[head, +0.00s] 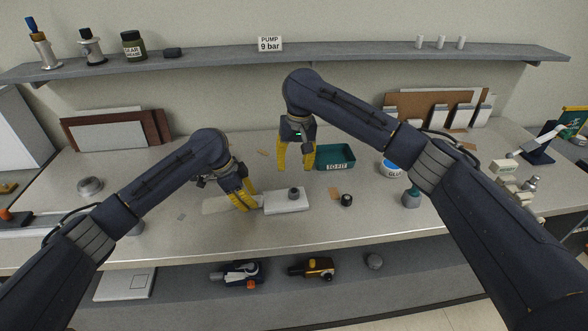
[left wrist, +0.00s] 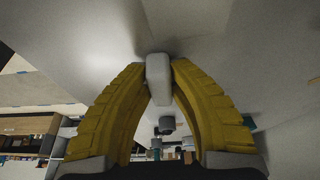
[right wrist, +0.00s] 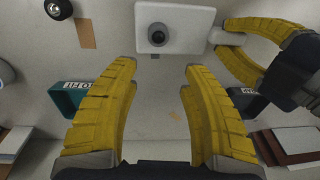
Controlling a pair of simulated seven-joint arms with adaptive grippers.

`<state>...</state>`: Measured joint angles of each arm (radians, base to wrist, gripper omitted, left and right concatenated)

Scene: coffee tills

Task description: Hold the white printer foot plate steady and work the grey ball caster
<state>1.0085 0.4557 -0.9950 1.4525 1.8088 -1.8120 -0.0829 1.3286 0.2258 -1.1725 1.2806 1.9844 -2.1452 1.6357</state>
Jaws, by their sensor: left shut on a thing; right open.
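The white printer foot plate (head: 277,205) lies flat on the worktop, with the grey ball caster (head: 294,193) upright at about its middle. Both show at the top of the right wrist view, plate (right wrist: 205,18) and caster (right wrist: 157,38). My left gripper (head: 250,202) is shut on a pale tab (left wrist: 157,68) at the plate's left end. My right gripper (head: 295,168) is open and empty, pointing down above and behind the plate; its fingers (right wrist: 158,75) frame bare worktop. I cannot tell how deep the caster sits in the plate.
A teal TO FIT tray (head: 337,164) stands behind the plate, close to my right gripper. A small black round part (head: 347,200) and a brown card (head: 335,191) lie right of the plate. A GLUE tub (head: 391,169) stands further right. The worktop before the plate is clear.

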